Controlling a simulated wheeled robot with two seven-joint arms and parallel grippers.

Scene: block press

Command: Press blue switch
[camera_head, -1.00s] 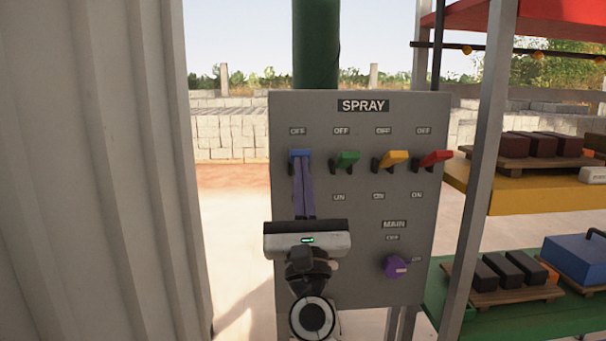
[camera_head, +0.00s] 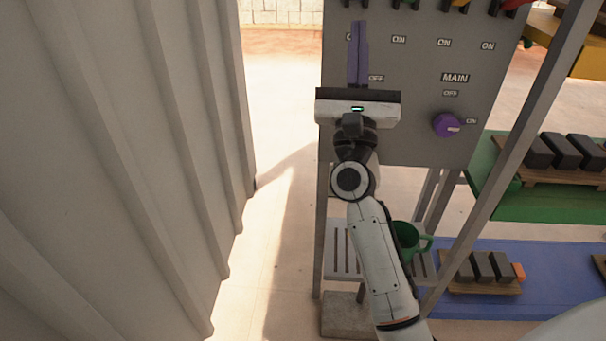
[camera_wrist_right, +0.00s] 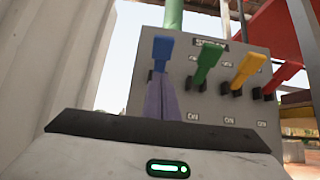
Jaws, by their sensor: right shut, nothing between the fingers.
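The blue switch (camera_wrist_right: 162,48) is the leftmost lever on the grey panel in the right wrist view, its handle standing up. It is out of the top of the head view. My right gripper (camera_head: 358,24) is shut and empty. Its purple fingers point up in front of the panel, beside the partly covered ON label at left. In the right wrist view the gripper (camera_wrist_right: 162,76) has its fingertips just below the blue handle, overlapping its lower part. I cannot tell whether they touch. My left gripper is not in view.
Green (camera_wrist_right: 208,62), yellow (camera_wrist_right: 248,70) and red (camera_wrist_right: 282,76) switches stand right of the blue one. A purple MAIN knob (camera_head: 446,125) is lower on the panel (camera_head: 420,110). A corrugated wall (camera_head: 120,150) is at left, a shelf post (camera_head: 520,130) at right.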

